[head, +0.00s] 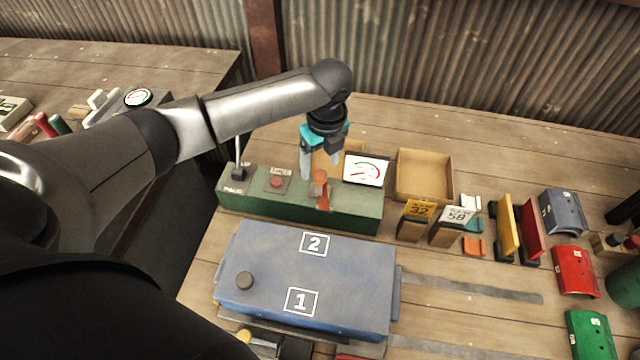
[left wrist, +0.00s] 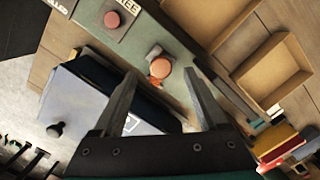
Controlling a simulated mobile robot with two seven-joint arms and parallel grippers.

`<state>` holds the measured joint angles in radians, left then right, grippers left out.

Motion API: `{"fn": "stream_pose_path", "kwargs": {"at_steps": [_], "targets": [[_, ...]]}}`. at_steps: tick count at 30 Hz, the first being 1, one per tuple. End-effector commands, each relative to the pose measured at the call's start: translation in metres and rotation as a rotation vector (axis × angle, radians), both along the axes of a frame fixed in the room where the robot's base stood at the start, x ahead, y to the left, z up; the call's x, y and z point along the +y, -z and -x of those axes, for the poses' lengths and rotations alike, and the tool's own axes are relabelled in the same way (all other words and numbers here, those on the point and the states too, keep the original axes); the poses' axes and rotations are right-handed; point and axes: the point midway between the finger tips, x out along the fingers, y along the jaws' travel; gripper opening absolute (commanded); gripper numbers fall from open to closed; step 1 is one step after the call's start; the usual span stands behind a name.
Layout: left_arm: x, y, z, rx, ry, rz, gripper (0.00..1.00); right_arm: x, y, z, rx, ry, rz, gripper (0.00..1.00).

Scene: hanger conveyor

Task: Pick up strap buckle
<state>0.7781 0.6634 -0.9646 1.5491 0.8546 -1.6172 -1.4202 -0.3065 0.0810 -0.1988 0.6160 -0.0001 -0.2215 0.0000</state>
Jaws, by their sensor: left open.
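My left gripper (head: 320,165) is open above the green control box, fingers pointing down. Between and below its fingers is a small orange piece (head: 322,196) with a rounded top, on or just above the box. In the left wrist view the orange piece (left wrist: 160,70) shows between the two open fingertips (left wrist: 160,79), apart from both. I cannot tell whether this piece is the strap buckle; no other thing is clearly one. Grey straps (head: 490,290) lie flat on the table beside the blue case (head: 270,265). My right gripper is not in view.
Numbered blocks and coloured plates stand farther right. A corrugated wall closes the back.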

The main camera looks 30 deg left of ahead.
Motion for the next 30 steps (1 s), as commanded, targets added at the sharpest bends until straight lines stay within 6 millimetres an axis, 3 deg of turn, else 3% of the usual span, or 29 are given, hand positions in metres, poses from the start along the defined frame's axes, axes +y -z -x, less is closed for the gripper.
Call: {"fn": "stream_pose_path", "kwargs": {"at_steps": [7, 15, 24, 30], "targets": [[0.001, 0.019, -0.001, 0.001, -0.001, 0.0, 0.76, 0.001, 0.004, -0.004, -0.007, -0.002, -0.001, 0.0], [0.003, 0.057, -0.002, 0.001, 0.0, -0.001, 0.76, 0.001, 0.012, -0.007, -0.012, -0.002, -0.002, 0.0], [0.004, 0.062, -0.003, -0.001, 0.001, 0.0, 0.76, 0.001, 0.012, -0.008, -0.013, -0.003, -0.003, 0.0], [0.004, 0.062, -0.003, -0.001, 0.0, 0.0, 0.54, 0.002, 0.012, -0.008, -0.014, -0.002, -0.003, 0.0]]}}
